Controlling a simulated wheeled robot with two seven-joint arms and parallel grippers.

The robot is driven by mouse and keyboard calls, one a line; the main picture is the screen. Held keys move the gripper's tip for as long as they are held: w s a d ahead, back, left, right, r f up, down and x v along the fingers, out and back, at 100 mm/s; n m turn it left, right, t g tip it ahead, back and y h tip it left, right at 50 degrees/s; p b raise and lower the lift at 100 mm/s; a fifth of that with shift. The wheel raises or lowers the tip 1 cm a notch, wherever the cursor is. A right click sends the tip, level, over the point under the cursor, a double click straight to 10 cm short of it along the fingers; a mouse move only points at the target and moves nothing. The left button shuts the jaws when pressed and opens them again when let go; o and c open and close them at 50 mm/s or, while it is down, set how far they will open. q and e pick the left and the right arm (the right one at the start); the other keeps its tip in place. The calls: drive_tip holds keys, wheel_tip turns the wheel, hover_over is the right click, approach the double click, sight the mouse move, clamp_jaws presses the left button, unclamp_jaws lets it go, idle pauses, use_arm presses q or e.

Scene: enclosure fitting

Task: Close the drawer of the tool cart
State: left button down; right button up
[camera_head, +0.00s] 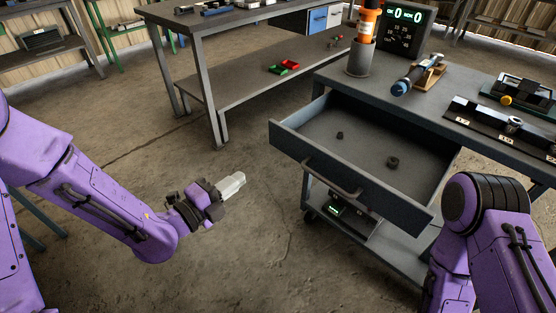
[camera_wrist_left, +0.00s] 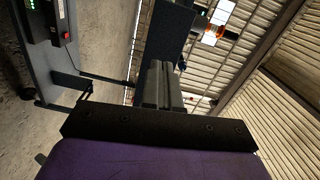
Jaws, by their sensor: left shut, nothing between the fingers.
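The tool cart (camera_head: 455,115) stands at the right in the head view. Its grey drawer (camera_head: 372,128) is pulled out toward the left and front, with two small dark round parts (camera_head: 393,162) inside. A bar handle (camera_head: 332,178) runs along the drawer's front. My left gripper (camera_head: 236,183) is shut and empty, to the left of the drawer front and apart from it. Its closed fingers also show in the left wrist view (camera_wrist_left: 158,85). My right arm (camera_head: 488,215) is at the lower right, and its gripper is out of view.
On the cart top are an orange-topped tool in a holder (camera_head: 363,45), a counter display (camera_head: 404,28) and a blue-ended tool on a wooden stand (camera_head: 418,75). The floor around my left gripper is clear.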

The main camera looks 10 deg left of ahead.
sight(286, 143)
use_arm(q)
drive_tip(key=shift+m+h, duration=0.4)
drive_tip(key=shift+m, duration=0.3)
drive_tip(key=x, duration=0.4)
drive_tip(key=p+x, duration=0.1)
drive_tip(key=x, duration=0.4)
drive_tip(key=r+p+x, duration=0.1)
drive_tip(key=x, duration=0.3)
drive_tip(key=shift+w+d, duration=0.2)
drive_tip(key=shift+d, duration=0.2)
drive_tip(key=shift+w+d, duration=0.15)
drive_tip(key=shift+w, duration=0.1)
